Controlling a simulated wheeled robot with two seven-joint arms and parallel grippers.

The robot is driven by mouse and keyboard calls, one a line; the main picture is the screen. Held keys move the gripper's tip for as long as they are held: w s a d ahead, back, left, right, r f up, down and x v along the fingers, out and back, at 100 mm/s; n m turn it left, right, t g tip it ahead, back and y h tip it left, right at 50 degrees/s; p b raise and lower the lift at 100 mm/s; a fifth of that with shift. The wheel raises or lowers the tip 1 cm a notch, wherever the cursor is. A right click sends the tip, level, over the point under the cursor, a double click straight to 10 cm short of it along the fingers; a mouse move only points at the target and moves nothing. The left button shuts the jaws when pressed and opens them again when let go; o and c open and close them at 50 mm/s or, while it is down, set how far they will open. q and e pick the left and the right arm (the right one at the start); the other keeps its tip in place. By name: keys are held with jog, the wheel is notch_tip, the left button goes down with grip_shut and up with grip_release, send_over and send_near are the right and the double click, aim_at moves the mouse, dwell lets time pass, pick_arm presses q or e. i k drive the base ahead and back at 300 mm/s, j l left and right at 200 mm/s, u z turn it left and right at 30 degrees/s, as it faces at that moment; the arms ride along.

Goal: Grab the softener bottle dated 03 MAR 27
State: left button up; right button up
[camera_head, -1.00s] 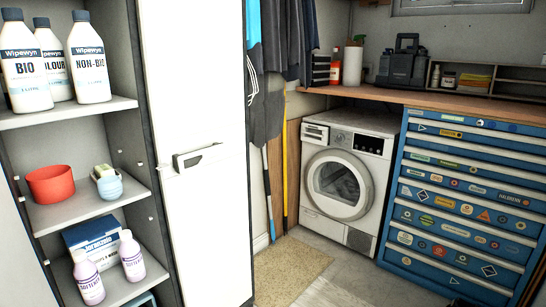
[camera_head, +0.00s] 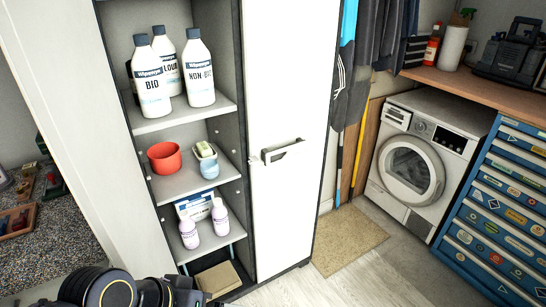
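Two small pale lilac softener bottles stand upright on the lower shelf of the open cabinet: one left bottle (camera_head: 189,234) and one right bottle (camera_head: 220,217). Their date print is too small to read, so I cannot tell which one is dated 03 MAR 27. My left arm comes in at the bottom edge, dark and bulky, with its gripper (camera_head: 182,292) low in front of the cabinet, below and apart from the bottles. Its fingers are too unclear to judge. My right gripper is not in view.
A blue and white box (camera_head: 196,205) stands behind the softener bottles. A red bowl (camera_head: 165,158) and a blue cup (camera_head: 209,168) sit on the shelf above. Large white bottles (camera_head: 152,82) fill the top shelf. The white cabinet door (camera_head: 285,110) borders the right side.

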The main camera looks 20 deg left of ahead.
aim_at(220, 216)
jog(key=i+u, duration=0.2)
jog(key=u, duration=0.25)
jog(key=i+u, duration=0.2)
jog(key=u, duration=0.25)
jog(key=i+l+u, duration=0.15)
jog(key=u, duration=0.3)
jog(key=i+l+u, duration=0.15)
jog(key=u, duration=0.3)
jog(key=i+l+u, duration=0.1)
jog(key=l+u, duration=0.3)
jog(key=i+l+u, duration=0.1)
jog(key=u, duration=0.35)
